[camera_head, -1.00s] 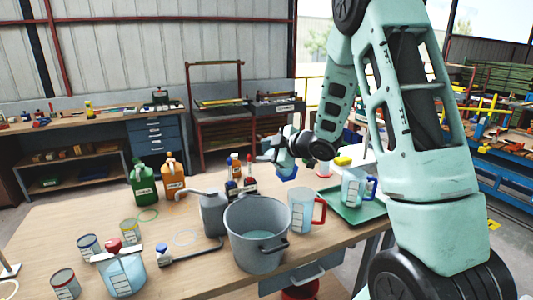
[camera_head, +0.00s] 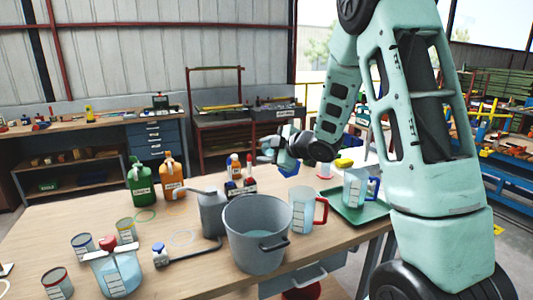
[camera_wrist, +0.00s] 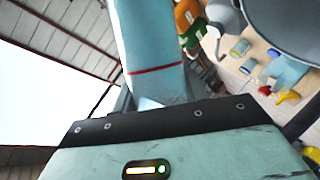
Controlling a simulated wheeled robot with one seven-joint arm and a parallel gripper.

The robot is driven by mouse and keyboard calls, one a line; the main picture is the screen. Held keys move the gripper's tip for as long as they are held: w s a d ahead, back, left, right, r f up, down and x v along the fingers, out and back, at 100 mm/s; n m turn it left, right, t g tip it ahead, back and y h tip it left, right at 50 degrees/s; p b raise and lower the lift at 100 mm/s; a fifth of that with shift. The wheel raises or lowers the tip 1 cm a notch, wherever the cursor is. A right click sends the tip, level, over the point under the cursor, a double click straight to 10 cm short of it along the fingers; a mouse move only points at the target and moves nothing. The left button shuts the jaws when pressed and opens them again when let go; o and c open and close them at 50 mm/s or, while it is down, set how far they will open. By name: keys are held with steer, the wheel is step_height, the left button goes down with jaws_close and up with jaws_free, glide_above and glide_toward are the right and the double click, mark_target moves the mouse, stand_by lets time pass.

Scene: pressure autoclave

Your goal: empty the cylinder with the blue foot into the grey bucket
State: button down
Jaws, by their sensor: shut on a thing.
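My gripper (camera_head: 273,149) is up above the back of the table, behind and above the grey bucket (camera_head: 257,248). It is shut on the cylinder; its blue foot (camera_head: 288,164) shows just below the gripper in the head view. In the wrist view the clear bluish cylinder (camera_wrist: 148,45) with a red ring fills the middle and runs past the top edge. Its mouth and how much liquid it holds cannot be made out. The bucket stands upright with bluish liquid in the bottom. Its dark rim also shows at the upper right of the wrist view (camera_wrist: 290,38).
A grey can (camera_head: 212,213) stands left of the bucket, a red-handled jug (camera_head: 302,208) right. A green tray (camera_head: 349,213) holds a blue-handled jug (camera_head: 354,188). Small bottles (camera_head: 240,180) stand behind the bucket. Several tins and a flask (camera_head: 115,275) stand front left.

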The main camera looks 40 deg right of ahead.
steer(key=shift+a+f+n+t+h+b, duration=0.15)
steer(key=shift+f+n+b, duration=0.35)
steer(key=shift+b, duration=1.15)
steer(key=shift+d+f+n+t+h+b, duration=0.1)
steer(key=shift+f+n+t+h+b, duration=0.15)
steer(key=shift+f+b, duration=0.95)
steer(key=shift+r+b, duration=0.35)
steer(key=shift+r, duration=0.3)
steer(key=shift+s+a+f+n+t+h+b, duration=0.15)
steer(key=shift+f+n+b, duration=0.45)
steer(key=shift+b, duration=1.55)
steer(key=shift+w+a+f+n+t+h+b, duration=0.1)
steer(key=shift+f+n+t+h+b, duration=0.15)
steer(key=shift+f+b, duration=1.3)
steer(key=shift+s+a+f+n+t+h+b, duration=0.15)
steer(key=shift+n+b, duration=0.25)
steer(key=shift+b, duration=2.35)
